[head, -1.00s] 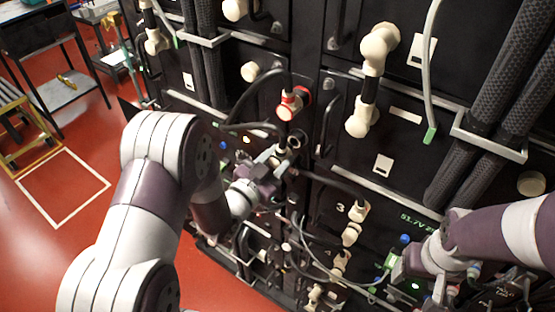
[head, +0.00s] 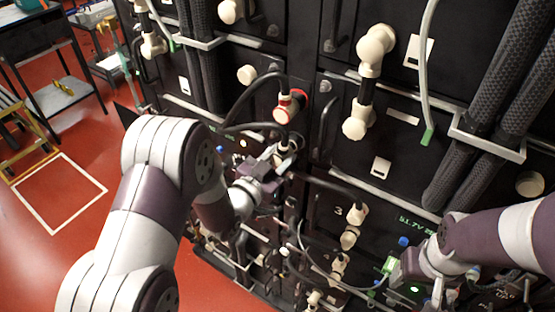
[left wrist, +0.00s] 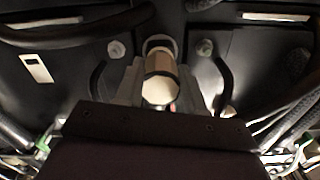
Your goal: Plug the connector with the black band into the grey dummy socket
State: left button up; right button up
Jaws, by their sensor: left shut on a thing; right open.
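My left gripper (head: 270,168) is shut on a cream connector (head: 286,149), just below a red-ringed connector (head: 290,106) on the black cabinet front. In the left wrist view, the held connector (left wrist: 160,88) sits between the grey fingers, with a dark band around it and its round cream end towards the camera. A grey rim shows behind it, but I cannot tell whether it is the dummy socket or whether the connector is in it. My right gripper (head: 432,290) is open at the lower right, near a panel with a green light; its fingertips are hard to make out.
Other cream connectors (head: 375,45) and black cables crowd the cabinet front. Thick braided cables (head: 475,125) run down the right side, held by a pale bracket (head: 487,140). A dark trolley (head: 58,97) stands at the far left.

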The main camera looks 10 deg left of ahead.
pick_arm(q)
jog(key=shift+b+x, duration=0.3)
jog(key=shift+x, duration=0.45)
jog(key=o, duration=1.2)
jog(key=shift+o, duration=0.2)
jog(key=shift+s+a+f, duration=0.1)
jog(key=shift+s+a, duration=0.05)
jog(key=shift+s, duration=0.1)
jog(key=b+v, duration=0.4)
jog(key=v, duration=0.8)
jog(key=shift+b, duration=0.3)
